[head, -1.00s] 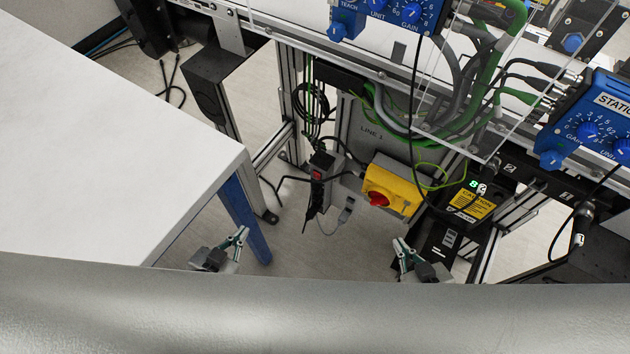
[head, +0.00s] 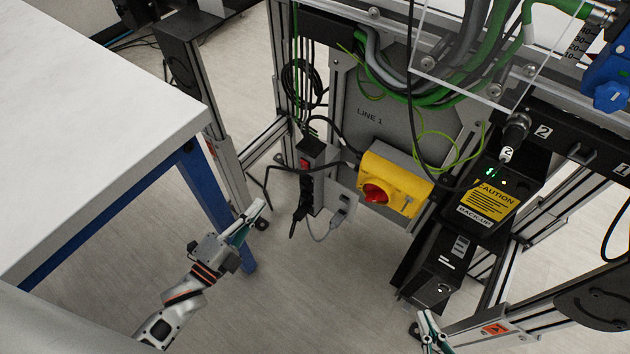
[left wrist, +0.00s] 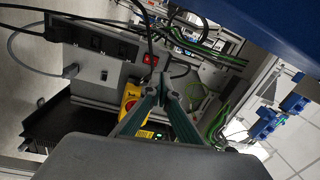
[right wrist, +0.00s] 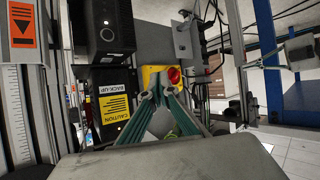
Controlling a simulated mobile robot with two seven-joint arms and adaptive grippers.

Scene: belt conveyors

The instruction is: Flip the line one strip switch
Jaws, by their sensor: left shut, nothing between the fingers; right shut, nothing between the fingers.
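The line one power strip (head: 314,172) is a dark upright strip below the grey LINE 1 panel (head: 385,110). Its red switch (head: 305,163) is near the top; the switch also shows in the left wrist view (left wrist: 148,60). My left gripper (head: 258,207) is shut and empty, to the left of the strip and lower in the head view, apart from it. In the left wrist view its fingertips (left wrist: 163,80) are near the switch in the picture. My right gripper (head: 424,315) is shut and empty at the bottom, below the black boxes. Which way the switch is tipped cannot be told.
A yellow box with a red rotary knob (head: 395,185) sits right of the strip. A black back-up unit with a caution label (head: 490,200) stands further right. A white table (head: 90,110) with blue legs is at left. Cables hang around the strip.

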